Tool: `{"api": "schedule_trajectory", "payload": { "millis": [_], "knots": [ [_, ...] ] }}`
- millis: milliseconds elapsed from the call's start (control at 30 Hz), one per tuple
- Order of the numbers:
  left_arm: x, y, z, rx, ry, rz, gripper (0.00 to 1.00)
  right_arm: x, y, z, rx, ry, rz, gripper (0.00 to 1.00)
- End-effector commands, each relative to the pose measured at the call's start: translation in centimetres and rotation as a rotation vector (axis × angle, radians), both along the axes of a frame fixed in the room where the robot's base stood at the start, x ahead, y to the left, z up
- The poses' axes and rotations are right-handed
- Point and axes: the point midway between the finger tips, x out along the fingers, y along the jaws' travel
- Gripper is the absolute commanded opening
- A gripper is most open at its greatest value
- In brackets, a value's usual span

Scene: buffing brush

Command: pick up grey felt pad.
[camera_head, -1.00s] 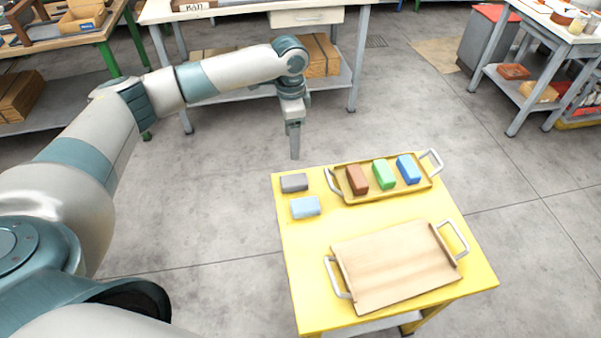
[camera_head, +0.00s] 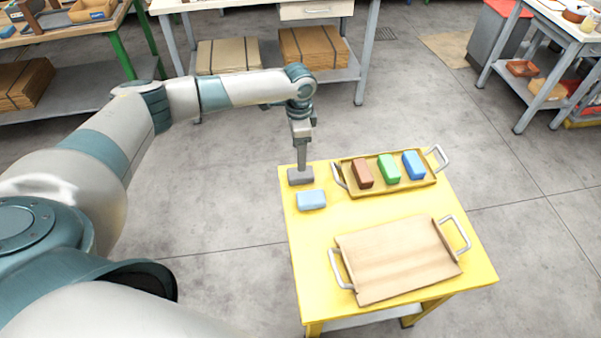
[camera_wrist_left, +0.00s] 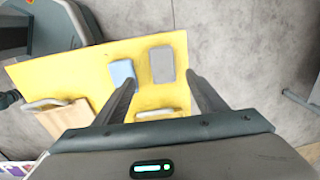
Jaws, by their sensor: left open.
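The grey felt pad (camera_head: 300,177) lies on the far left corner of the yellow table (camera_head: 310,260). My left gripper (camera_head: 301,166) points down right over the pad in the head view. In the left wrist view the pad (camera_wrist_left: 162,64) shows between the two open fingers (camera_wrist_left: 160,86), beyond their tips and nearer the right one. Nothing is held. Whether the fingertips touch the pad cannot be told. My right gripper is not in view.
A light blue block (camera_head: 311,200) lies just in front of the pad. A yellow tray (camera_head: 404,186) with brown, green and blue blocks stands to the right. A wooden tray (camera_head: 398,258) with metal handles fills the table's front.

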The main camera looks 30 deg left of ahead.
Motion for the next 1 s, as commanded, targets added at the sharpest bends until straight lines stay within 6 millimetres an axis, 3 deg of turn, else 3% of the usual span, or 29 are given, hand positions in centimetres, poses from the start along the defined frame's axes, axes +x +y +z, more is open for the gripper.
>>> {"api": "schedule_trajectory", "payload": {
  "millis": [300,767,1000],
  "knots": [
    [0.0,0.0,-3.9,0.0,0.001,0.0,0.65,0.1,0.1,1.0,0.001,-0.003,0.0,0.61],
    [0.1,0.0,-4.3,0.0,0.0,0.001,0.65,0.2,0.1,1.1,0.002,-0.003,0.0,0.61],
    [0.5,-0.1,-6.1,0.0,0.001,0.001,0.65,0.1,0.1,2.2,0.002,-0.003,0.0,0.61]
  ]
}}
